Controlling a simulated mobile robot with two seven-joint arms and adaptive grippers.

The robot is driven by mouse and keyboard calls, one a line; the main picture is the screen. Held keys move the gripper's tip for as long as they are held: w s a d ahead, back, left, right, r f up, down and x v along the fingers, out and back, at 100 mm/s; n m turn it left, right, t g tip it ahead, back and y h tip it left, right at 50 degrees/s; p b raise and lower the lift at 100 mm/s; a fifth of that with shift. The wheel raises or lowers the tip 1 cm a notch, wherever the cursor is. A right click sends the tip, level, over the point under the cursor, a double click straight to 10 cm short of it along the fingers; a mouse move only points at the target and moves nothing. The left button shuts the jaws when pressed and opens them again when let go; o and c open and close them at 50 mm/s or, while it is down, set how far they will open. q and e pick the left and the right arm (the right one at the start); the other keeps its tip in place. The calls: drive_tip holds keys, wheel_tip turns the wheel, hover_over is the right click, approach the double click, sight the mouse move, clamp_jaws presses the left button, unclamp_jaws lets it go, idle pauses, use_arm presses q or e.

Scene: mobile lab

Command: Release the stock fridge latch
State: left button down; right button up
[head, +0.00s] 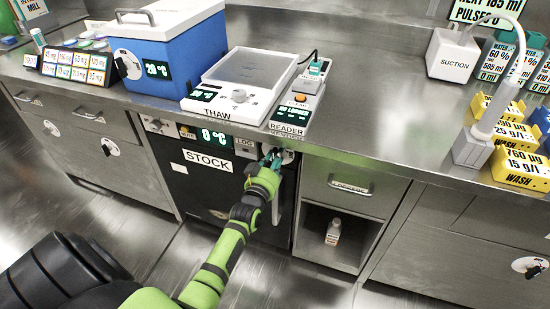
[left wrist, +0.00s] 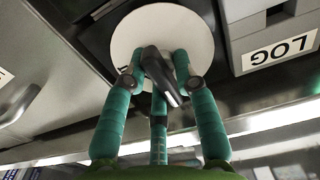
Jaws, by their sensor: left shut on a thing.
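The stock fridge (head: 205,185) is a black-fronted unit under the bench, with a STOCK label and a 0 °C display. Its latch (left wrist: 165,82) is a dark lever on a white round plate (left wrist: 150,28) in the left wrist view. My left gripper (head: 272,157) is at the fridge's upper right corner. In the left wrist view its green fingers (left wrist: 157,75) are closed around the lever. In the head view the gripper hides most of the latch. The fridge door looks closed. My right gripper is not in view.
A LOG box (left wrist: 275,50) sits close beside the latch. The bench edge (head: 340,155) runs just above the gripper. The thaw plate (head: 245,80) and reader (head: 293,108) stand on the bench. An open shelf with a bottle (head: 333,231) is to the right.

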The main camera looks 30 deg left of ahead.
use_arm(q)
drive_tip(key=shift+d+f, duration=0.15)
drive_tip(key=shift+d, duration=0.1)
drive_tip(key=c, duration=1.1)
unclamp_jaws()
drive_tip(key=shift+a, duration=0.1)
drive_tip(key=v, duration=1.2)
